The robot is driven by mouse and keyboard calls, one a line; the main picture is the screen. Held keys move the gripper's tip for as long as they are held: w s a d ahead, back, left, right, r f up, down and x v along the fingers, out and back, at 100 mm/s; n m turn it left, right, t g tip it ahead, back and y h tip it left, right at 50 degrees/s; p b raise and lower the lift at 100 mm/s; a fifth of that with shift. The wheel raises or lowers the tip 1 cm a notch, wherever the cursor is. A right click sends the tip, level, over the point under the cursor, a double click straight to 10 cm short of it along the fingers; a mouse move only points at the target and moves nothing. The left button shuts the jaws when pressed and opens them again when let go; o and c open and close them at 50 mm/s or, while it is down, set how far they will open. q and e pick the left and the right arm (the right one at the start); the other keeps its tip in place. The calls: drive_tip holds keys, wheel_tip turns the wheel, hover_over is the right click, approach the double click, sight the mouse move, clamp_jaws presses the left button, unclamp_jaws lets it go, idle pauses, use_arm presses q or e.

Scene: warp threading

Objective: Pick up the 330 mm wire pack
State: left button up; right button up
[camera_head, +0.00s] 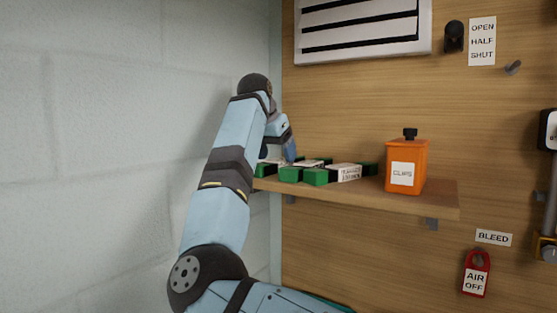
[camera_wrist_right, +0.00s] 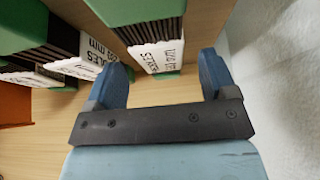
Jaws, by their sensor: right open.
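Several green-and-black wire packs with white labels lie close together on the wooden shelf; one shows plainly at the front (camera_head: 315,177). In the right wrist view a pack (camera_wrist_right: 157,57) lies between and just beyond my fingertips; its label ends in "mm", but I cannot read the length surely. Other packs (camera_wrist_right: 75,66) lie to its left there. I cannot tell which is the 330 mm one. My right gripper (camera_wrist_right: 162,68) is open and empty, with a blue finger on each side of that pack's near end. In the head view it (camera_head: 288,150) is partly hidden by my arm. My left gripper is out of view.
The shelf (camera_head: 440,200) also holds an orange "CLIPS" container (camera_head: 402,168) right of the packs. A pale block wall (camera_head: 100,120) stands close on the left. A louvred vent (camera_head: 362,28) is above. A red "AIR OFF" tag (camera_head: 476,272) hangs below right.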

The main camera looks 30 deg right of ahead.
drive_tip(key=shift+x, duration=1.15)
drive_tip(key=shift+r, duration=0.15)
drive_tip(key=c, duration=1.3)
drive_tip(key=shift+w+a, duration=0.1)
